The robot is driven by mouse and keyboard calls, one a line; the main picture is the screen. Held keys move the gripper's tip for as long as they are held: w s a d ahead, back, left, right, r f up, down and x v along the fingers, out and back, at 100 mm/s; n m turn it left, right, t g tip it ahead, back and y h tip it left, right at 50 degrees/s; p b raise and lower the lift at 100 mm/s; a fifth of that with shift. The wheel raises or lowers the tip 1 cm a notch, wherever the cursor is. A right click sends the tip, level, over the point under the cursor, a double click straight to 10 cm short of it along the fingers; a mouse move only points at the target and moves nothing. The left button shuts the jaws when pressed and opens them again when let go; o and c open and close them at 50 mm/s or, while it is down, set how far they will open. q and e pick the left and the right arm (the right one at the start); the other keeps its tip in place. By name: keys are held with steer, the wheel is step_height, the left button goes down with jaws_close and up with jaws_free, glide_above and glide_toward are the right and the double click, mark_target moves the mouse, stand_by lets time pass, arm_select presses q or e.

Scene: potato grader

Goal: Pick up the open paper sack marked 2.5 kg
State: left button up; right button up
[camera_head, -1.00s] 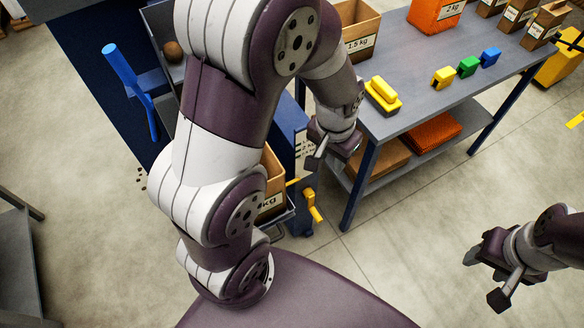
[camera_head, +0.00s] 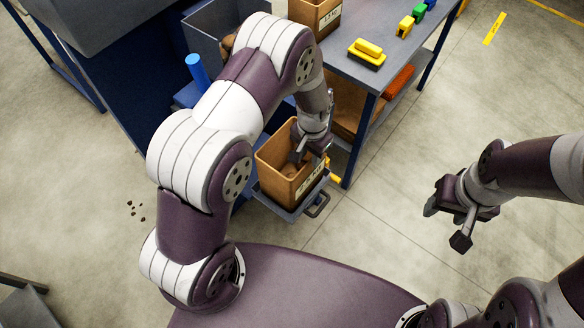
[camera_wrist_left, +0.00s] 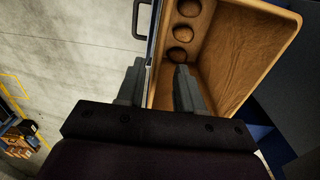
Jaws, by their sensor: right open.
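The open brown paper sack (camera_head: 272,165) stands upright on a small grey shelf (camera_head: 287,209) at the side of the blue machine. Its label (camera_head: 310,183) is partly readable at best, ending in kg. In the left wrist view the sack (camera_wrist_left: 245,60) is open towards me, with several potatoes (camera_wrist_left: 180,33) inside. My left gripper (camera_head: 302,155) is at the sack's mouth. In the wrist view its fingers (camera_wrist_left: 158,78) are apart, one on each side of the sack's near wall, seemingly not pressed on it. My right gripper (camera_head: 452,218) is open and empty over the floor at right.
Floor at right is clear.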

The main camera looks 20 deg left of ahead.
arm_select(q)
steer(key=f+p, duration=0.1)
steer(key=f, duration=0.4)
steer(key=shift+d+f, duration=0.15)
steer(key=shift+d, duration=0.05)
steer(key=shift+w, duration=0.1)
jaws_close()
